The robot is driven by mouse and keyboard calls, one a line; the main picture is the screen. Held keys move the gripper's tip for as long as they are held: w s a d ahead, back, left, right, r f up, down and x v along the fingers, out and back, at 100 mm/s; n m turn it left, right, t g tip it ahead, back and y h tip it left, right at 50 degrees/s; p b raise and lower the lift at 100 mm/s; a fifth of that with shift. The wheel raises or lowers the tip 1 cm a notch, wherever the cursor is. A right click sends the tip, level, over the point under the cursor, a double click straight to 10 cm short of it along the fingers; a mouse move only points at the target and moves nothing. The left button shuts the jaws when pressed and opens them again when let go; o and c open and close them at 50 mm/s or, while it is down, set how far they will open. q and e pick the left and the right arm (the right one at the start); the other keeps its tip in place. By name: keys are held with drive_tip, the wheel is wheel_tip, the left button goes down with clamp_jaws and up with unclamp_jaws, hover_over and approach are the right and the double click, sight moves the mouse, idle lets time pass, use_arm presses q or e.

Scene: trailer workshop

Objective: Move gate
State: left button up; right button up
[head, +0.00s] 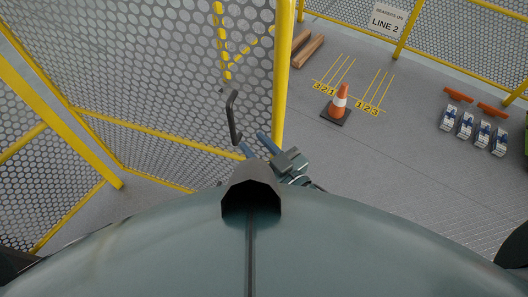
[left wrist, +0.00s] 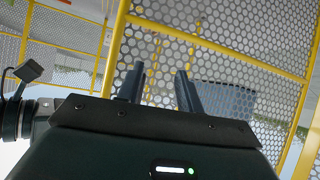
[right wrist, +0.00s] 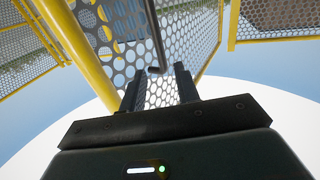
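The gate is a grey perforated panel (head: 150,70) in a yellow frame, filling the upper left of the head view. A dark bent handle (head: 232,117) sticks out from it, left of a thick yellow post (head: 283,70). My right gripper (head: 257,144) is open just below the handle. In the right wrist view the handle (right wrist: 155,40) comes down toward the gap between the fingers (right wrist: 158,85); nothing shows clamped. My left gripper (left wrist: 160,88) is open and empty, facing mesh in its wrist view. It is not seen in the head view.
An orange cone (head: 339,101) stands on the grey floor beyond the post, near brown beams (head: 308,50). Several white-and-blue items (head: 466,126) stand at the right. A yellow-railed mesh fence (head: 460,40) runs along the back.

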drive_tip(key=shift+v, duration=1.35)
